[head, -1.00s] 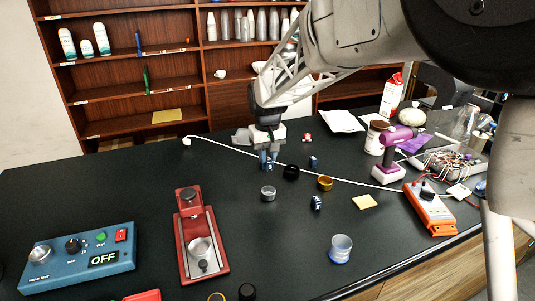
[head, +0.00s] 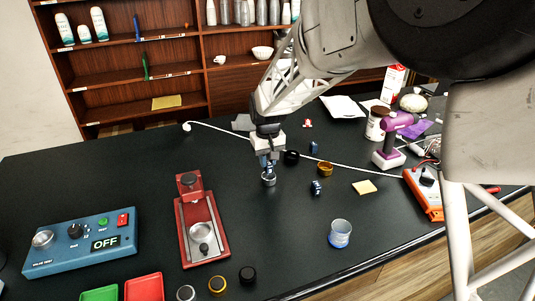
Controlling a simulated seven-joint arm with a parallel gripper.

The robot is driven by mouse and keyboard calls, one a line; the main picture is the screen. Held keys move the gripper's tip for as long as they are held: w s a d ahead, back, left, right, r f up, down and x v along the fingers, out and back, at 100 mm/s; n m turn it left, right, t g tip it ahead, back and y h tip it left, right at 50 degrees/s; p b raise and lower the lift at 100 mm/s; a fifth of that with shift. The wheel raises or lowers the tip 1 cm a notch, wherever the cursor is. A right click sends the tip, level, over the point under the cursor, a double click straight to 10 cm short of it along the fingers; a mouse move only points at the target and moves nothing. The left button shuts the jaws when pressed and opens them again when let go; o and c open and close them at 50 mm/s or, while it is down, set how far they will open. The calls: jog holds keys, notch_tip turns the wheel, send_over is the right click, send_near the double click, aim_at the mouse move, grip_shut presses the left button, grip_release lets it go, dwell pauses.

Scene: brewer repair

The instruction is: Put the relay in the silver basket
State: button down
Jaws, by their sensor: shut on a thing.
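My gripper (head: 268,163) points down in the middle of the black table. It is shut on a small dark blue relay (head: 268,171), mostly hidden by the fingers. The silver basket (head: 268,181), a small round metal ring-like cup, stands directly below it. The relay's lower end is at or just above the basket's rim; I cannot tell whether it is inside. Two similar blue blocks lie to the right, one farther back (head: 314,148) and one nearer (head: 317,188).
A black basket (head: 291,157) and a gold basket (head: 325,169) stand close right of my gripper. A red press-like stand (head: 203,230) and blue tester (head: 80,243) are at left. A clear blue-based cup (head: 340,234) stands at the front right. A white cable (head: 230,136) crosses behind.

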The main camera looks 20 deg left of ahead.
aim_at(268, 161)
jog(key=shift+f, duration=0.4)
jog(key=c, duration=0.9)
grip_release()
jog(key=shift+r, duration=3.5)
jog(key=shift+d, duration=0.1)
